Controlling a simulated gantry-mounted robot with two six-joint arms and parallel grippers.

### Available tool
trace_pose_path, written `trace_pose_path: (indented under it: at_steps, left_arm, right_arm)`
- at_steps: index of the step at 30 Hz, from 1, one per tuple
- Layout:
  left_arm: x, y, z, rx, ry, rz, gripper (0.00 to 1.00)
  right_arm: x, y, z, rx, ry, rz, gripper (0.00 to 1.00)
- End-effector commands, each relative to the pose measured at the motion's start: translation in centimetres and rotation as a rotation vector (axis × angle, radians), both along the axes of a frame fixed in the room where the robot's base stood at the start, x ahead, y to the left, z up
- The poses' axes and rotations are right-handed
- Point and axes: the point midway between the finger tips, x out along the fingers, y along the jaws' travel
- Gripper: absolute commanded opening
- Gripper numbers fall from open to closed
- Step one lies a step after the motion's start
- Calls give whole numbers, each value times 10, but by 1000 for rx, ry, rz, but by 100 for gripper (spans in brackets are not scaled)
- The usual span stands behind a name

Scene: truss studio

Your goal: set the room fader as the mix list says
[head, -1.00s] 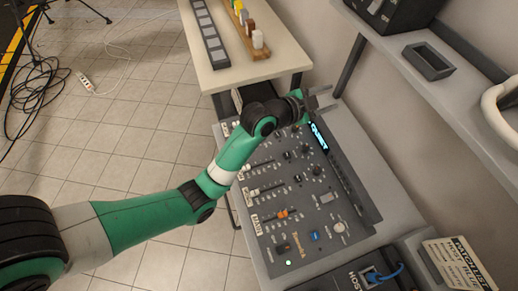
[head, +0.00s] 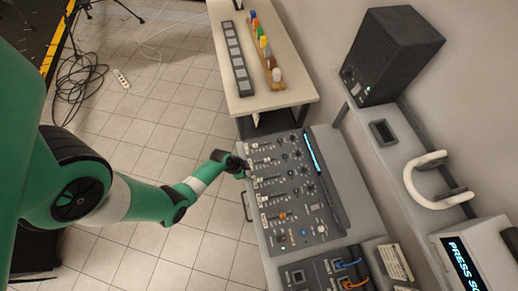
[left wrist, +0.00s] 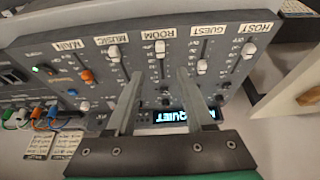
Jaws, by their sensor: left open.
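The mixer (head: 322,213) is a grey console with a row of faders. In the left wrist view its labels read MAIN, MUSIC, ROOM, GUEST and HOST. The room fader (left wrist: 160,48) has a pale knob, close to its ROOM label (left wrist: 165,33). My left gripper (left wrist: 160,74) is open and empty; its two fingers point toward the room fader, one on each side of its line, with the knob beyond the tips. In the head view my left gripper (head: 240,166) is at the mixer's left edge and hides part of it. No readable mix list shows. My right gripper is out of view.
The lit display (left wrist: 184,114) shows QUIET, partly hidden by a finger. The guest fader (left wrist: 202,67) and music fader (left wrist: 114,53) flank the room fader. A table (head: 285,97) stands beyond the mixer; a shelf with a black speaker (head: 385,55) and headphones (head: 432,180) is at right.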

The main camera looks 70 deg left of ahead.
Motion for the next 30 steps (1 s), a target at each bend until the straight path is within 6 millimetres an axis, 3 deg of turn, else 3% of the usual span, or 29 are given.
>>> trace_pose_path:
  at_steps: [9,14,20,29,30]
  left_arm:
    - [20,-1,-59,2,-1,-3,52]
    - [34,-1,-86,1,0,-3,52]
    - [43,-2,-103,0,0,-1,52]
    - [44,-2,-104,1,-1,-1,52]
    - [44,-2,-104,1,-1,-1,45]
  right_arm:
    - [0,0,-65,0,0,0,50]
    - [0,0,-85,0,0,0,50]
    - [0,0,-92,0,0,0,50]
    - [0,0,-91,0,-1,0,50]
    - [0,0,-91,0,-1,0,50]
